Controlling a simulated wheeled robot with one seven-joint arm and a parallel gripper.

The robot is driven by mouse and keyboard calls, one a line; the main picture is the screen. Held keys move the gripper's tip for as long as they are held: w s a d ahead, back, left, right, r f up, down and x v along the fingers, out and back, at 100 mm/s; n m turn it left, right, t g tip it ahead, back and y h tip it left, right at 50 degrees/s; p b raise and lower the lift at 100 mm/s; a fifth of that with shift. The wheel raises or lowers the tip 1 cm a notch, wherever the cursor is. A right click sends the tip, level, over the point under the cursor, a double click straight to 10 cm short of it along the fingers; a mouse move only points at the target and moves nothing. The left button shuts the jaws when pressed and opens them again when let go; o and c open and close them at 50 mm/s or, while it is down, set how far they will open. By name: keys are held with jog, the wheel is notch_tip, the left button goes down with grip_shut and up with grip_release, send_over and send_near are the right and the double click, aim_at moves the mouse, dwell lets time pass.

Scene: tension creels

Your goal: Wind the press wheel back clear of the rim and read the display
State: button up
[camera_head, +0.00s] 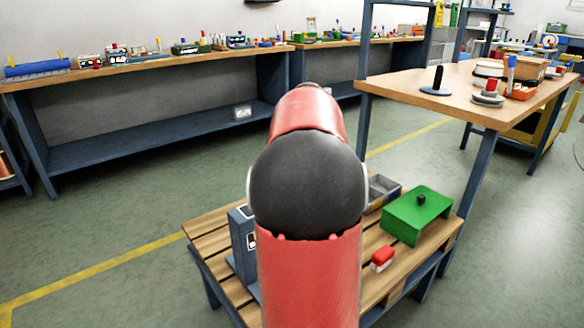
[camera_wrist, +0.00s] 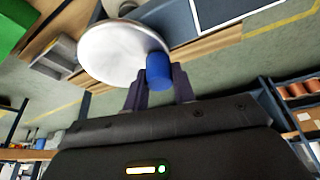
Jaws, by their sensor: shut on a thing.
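In the wrist view a round silver disc (camera_wrist: 112,52) fills the upper middle, with a blue knob (camera_wrist: 159,70) at its right edge. The dark fingers of my gripper (camera_wrist: 158,86) are shut on the blue knob. Whether the disc is the press wheel or another wheel cannot be told. A blue-grey upright unit (camera_head: 242,238) stands on the slatted bench, mostly hidden behind my arm in the head view. My gripper is hidden there too. A dark panel with a white border (camera_wrist: 228,10) shows beyond the disc; no reading can be made out.
The slatted bench (camera_head: 200,254) also holds a green box with a black knob (camera_head: 416,214), a red-and-white block (camera_head: 382,258) and a grey tray (camera_head: 384,190). A wooden table (camera_head: 440,100) stands behind right. The floor left of the bench is clear.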

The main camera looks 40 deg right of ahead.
dwell(0.3)
jog(key=o, duration=1)
jog(key=v, duration=0.8)
jog(key=shift+p, duration=0.3)
jog(key=shift+f, duration=0.1)
